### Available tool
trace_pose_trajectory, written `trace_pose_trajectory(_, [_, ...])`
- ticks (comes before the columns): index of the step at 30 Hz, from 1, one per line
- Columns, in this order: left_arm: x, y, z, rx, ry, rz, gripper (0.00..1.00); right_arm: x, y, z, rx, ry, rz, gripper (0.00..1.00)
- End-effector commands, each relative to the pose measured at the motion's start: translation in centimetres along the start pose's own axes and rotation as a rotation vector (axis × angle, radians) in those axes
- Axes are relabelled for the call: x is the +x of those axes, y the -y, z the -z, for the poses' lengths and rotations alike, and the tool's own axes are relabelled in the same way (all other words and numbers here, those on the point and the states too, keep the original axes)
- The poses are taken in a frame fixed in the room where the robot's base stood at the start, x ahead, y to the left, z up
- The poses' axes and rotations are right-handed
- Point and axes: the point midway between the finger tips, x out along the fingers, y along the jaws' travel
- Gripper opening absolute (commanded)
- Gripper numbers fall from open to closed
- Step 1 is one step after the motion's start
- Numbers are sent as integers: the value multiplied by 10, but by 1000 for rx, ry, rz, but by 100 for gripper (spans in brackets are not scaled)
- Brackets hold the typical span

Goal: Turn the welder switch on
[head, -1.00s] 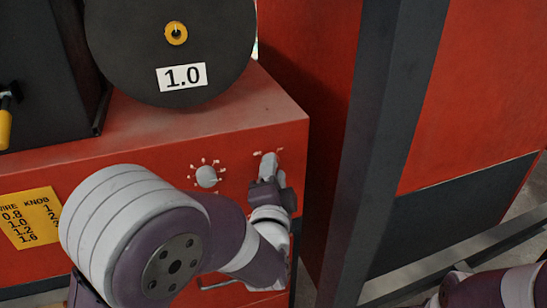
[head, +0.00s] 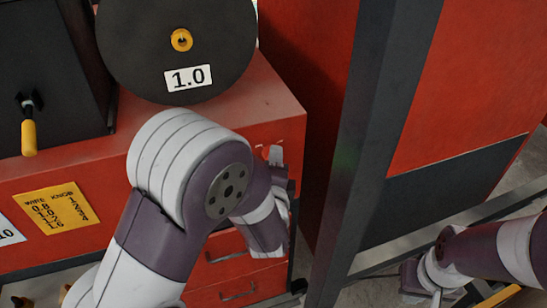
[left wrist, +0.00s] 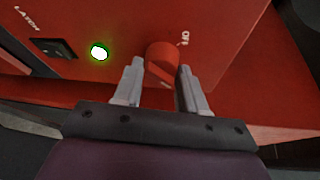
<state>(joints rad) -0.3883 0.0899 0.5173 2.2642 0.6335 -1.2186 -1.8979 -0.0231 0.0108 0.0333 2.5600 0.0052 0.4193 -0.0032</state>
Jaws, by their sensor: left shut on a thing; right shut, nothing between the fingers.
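The red welder cabinet (head: 120,160) fills the left of the head view. In the left wrist view, a red round switch knob (left wrist: 163,54) stands out from a red panel, beside a small white label (left wrist: 184,38). My left gripper (left wrist: 160,68) is shut on this knob, with one grey finger on each side. A lamp (left wrist: 99,52) glows green left of the knob. In the head view my left arm hides most of the hand and the knob. My right gripper (head: 408,278) is shut and empty at the lower right, away from the cabinet.
A black latch switch (left wrist: 54,47) sits left of the lamp. A black wire spool (head: 180,72) marked 1.0 stands on the cabinet. A yellow wire and knob chart (head: 56,209) is on its front. A dark upright post (head: 365,150) stands right of my left arm.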

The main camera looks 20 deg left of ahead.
Motion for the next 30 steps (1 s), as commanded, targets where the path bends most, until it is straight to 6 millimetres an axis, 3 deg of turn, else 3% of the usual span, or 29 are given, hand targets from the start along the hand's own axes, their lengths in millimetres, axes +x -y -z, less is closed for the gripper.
trace_pose_trajectory(13, [0, -1, 0, 8, 0, -4, 11, -1, 0, 0, 0, 0, 0, 0])
trace_pose_trajectory(14, [0, -1, 0, 7, 0, -4, 51, -1, 0, 0, 0, 0, 0, 0])
trace_pose_trajectory(15, [0, -1, 0, 7, 0, -4, 64, -1, 0, 0, 0, 0, 0, 0])
trace_pose_trajectory(25, [-2, 0, 0, 6, 0, -2, 65, 1, 0, 0, 0, 0, 0, 0])
trace_pose_trajectory(30, [-29, -4, 2, 5, -4, 0, 65, 14, 0, -2, 0, 0, 0, 0])
